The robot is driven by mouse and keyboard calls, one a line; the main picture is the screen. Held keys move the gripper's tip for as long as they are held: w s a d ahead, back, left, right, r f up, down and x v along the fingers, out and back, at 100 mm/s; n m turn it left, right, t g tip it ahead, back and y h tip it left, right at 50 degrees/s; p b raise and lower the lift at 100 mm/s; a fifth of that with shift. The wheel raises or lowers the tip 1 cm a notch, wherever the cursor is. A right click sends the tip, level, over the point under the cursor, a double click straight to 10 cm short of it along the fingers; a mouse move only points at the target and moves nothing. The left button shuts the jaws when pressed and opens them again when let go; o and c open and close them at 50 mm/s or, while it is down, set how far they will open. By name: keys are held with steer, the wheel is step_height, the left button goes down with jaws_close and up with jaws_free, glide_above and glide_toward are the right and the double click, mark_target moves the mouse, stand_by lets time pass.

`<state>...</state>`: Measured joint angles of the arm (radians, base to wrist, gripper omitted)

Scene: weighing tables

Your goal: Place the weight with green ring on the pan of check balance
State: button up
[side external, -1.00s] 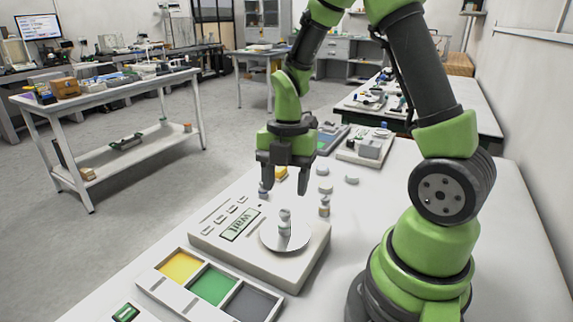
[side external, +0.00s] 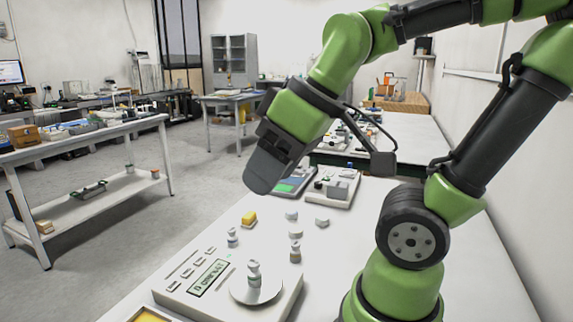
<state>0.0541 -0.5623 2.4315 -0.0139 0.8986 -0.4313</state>
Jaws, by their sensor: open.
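A white balance (side external: 181,287) with a round pan (side external: 240,293) stands at the front of the white table. A small metal weight (side external: 254,274) stands upright on the pan; its ring colour is too small to be sure of. Another weight with a bluish ring (side external: 232,238) stands behind the balance. A third weight with a brownish ring (side external: 295,252) stands behind it to the right. My gripper (side external: 262,178) is open, tilted and empty, raised above the table behind the balance and clear of the weights. Its fingers overlap from this side.
A grey device with a green screen (side external: 294,184) and a pale instrument (side external: 341,187) stand farther back. A coloured tray (side external: 150,316) is cut off at the bottom.

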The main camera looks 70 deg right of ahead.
steer(key=m, duration=0.1)
steer(key=s+m, duration=0.1)
steer(key=m, duration=0.1)
steer(key=s+a+r+m+t, duration=0.1)
steer(key=shift+s, duration=0.15)
